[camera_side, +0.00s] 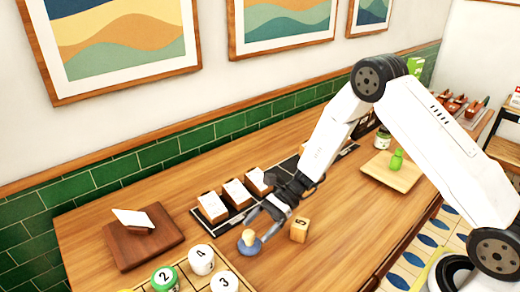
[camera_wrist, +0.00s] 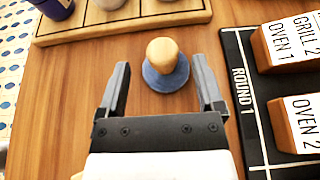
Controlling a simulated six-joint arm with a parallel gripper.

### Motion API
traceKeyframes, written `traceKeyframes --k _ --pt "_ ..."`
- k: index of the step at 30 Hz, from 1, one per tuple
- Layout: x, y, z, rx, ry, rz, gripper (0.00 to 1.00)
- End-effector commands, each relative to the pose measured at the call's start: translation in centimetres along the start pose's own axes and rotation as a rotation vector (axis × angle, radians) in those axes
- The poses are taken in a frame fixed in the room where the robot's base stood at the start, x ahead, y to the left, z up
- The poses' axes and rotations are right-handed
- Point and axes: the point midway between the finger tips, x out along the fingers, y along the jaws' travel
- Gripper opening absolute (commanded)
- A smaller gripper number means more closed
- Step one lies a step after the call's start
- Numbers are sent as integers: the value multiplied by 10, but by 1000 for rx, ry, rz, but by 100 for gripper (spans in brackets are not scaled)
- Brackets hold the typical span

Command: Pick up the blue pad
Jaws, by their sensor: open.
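The blue pad (camera_side: 248,246) is a round blue disc with a pale wooden knob on top. It stands upright on the wooden table. In the wrist view the blue pad (camera_wrist: 165,78) lies ahead of my gripper (camera_wrist: 161,68), in line with the gap between the two fingers. In the side view my gripper (camera_side: 260,225) is low over the table beside the pad, its fingers apart and pointing toward it. Nothing is held. I cannot tell whether a finger touches the pad.
A wooden block marked 5 (camera_side: 300,230) stands close to the right of my gripper. A wooden tray (camera_wrist: 60,36) with numbered round pieces lies beyond the pad. A black mat (camera_wrist: 240,95) holds labelled wooden blocks. A brown board (camera_side: 120,255) with a white card is at left.

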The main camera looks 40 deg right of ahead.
Motion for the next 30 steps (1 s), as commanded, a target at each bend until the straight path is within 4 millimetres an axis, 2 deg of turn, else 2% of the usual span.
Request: traceKeyframes --k 5,13,18,30 --pt "8 0 1 0 1 2 86" --pt "38 -2 3 0 1 4 86" --pt "50 -2 2 1 1 2 86" --pt "52 -3 3 1 1 0 86"
